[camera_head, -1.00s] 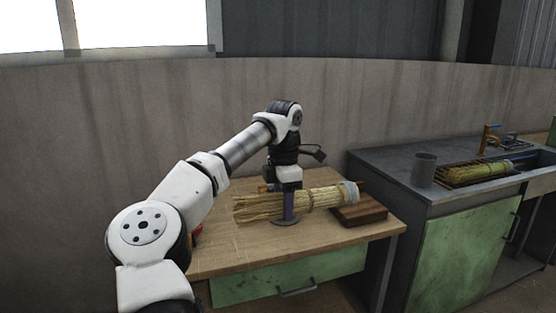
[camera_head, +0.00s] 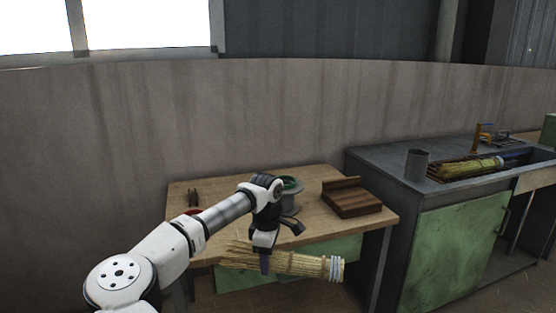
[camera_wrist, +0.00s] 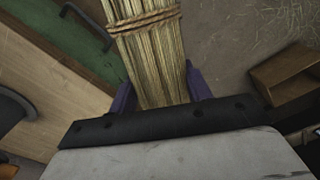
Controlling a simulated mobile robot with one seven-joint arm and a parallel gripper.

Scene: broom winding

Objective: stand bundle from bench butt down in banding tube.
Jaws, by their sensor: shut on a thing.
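The straw bundle (camera_head: 305,264) lies nearly level in my gripper (camera_head: 264,262), in front of the bench's front edge. Its loose, frayed end points left and its pale-banded end points right, slightly lower. In the wrist view the bundle (camera_wrist: 152,50) passes between the purple fingers of my gripper (camera_wrist: 158,85), which are shut on it; a cord binding shows near the top. A grey upright tube (camera_head: 417,166), apparently the banding tube, stands on the left of the grey counter, well apart from the bundle. Its inside is hidden.
The wooden bench (camera_head: 240,188) carries a brown wooden cradle (camera_head: 352,198) and a spool with green (camera_head: 290,190) partly behind my arm.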

